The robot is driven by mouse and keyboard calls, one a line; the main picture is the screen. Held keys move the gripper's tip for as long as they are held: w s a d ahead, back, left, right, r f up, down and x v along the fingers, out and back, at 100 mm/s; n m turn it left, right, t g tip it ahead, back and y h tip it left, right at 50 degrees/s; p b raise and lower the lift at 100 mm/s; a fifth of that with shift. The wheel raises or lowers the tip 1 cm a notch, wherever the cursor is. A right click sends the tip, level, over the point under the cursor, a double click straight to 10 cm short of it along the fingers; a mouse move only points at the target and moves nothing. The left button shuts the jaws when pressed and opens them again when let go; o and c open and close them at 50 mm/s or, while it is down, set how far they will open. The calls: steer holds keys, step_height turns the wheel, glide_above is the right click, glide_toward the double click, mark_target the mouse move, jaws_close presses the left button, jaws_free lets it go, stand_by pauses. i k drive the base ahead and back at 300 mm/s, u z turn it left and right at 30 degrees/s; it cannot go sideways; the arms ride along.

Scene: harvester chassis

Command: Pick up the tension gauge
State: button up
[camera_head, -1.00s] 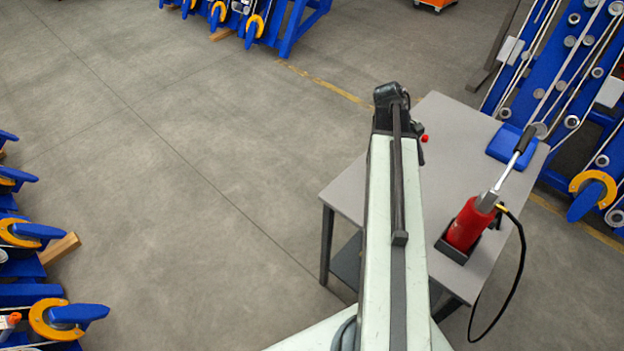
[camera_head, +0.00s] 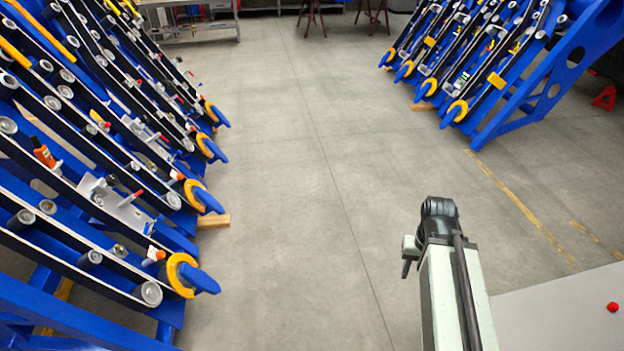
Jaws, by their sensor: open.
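No object is clearly recognisable as the tension gauge. A small orange and dark object (camera_head: 45,157) sits on the upper part of the left blue chassis and may be it, but it is too small to tell. My gripper (camera_head: 407,262) shows in part beside the end of my raised arm, over the floor at the right of centre. It is open, well apart from the chassis, and I see nothing in it. Its fingers are mostly hidden by the arm.
The blue chassis (camera_head: 85,248) with rollers, belts and yellow-tipped ends fills the left. Another blue chassis (camera_head: 480,75) stands at the back right. The floor between is clear.

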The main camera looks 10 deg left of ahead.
mark_target(42, 153)
steer(key=u, duration=0.6)
steer(key=i, duration=3.7)
steer(key=u, duration=4.4)
